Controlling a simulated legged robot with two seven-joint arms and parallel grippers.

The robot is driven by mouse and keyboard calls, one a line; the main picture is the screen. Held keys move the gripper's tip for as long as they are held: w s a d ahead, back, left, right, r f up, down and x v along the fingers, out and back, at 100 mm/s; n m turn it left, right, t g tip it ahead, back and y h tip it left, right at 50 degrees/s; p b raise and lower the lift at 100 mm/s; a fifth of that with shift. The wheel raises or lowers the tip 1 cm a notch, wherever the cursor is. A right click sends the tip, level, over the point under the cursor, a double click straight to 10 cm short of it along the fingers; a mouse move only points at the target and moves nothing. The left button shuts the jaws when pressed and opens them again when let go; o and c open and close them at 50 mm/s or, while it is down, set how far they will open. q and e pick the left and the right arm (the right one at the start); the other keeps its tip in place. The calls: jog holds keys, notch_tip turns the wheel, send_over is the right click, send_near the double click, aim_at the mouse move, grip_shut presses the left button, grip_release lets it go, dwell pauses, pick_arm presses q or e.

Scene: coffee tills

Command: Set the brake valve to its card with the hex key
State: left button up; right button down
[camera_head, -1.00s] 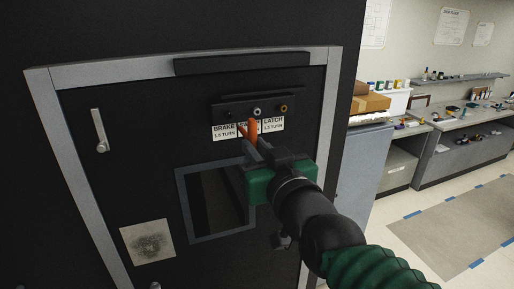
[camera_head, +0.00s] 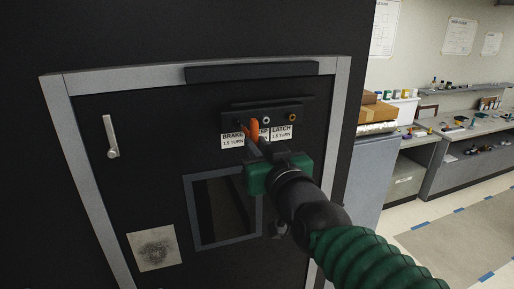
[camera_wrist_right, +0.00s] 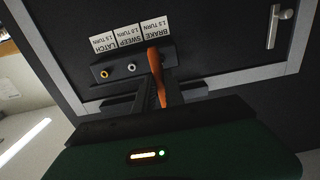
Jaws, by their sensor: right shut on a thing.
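A dark valve block (camera_head: 279,113) is on the black panel, with a silver screw (camera_head: 267,120) and a brass screw (camera_head: 292,118). Below it hang the brake card (camera_head: 232,141), reading 1.5 TURN, a partly covered sweep card and the latch card (camera_head: 282,133). My right gripper (camera_head: 260,147) is shut on the orange hex key (camera_head: 252,127). In the right wrist view, the hex key (camera_wrist_right: 154,62) reaches over the brake end of the valve block (camera_wrist_right: 115,71) and hides the brake valve. I cannot tell whether its tip is seated. My left gripper is out of view.
A framed opening (camera_head: 190,212) lies below the cards. A lever handle (camera_head: 110,136) is on the panel's left, and a ledge (camera_head: 250,71) juts out above. A counter with boxes (camera_head: 378,113) stands to the right, beyond the cabinet.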

jog(key=shift+a, duration=0.1)
jog(key=shift+w+a+f, duration=0.1)
jog(key=shift+a+f, duration=0.05)
jog(key=shift+a, duration=0.1)
dwell(0.3)
jog(key=shift+p+x, duration=0.4)
jog(key=shift+x, duration=0.4)
jog(key=shift+w, duration=0.15)
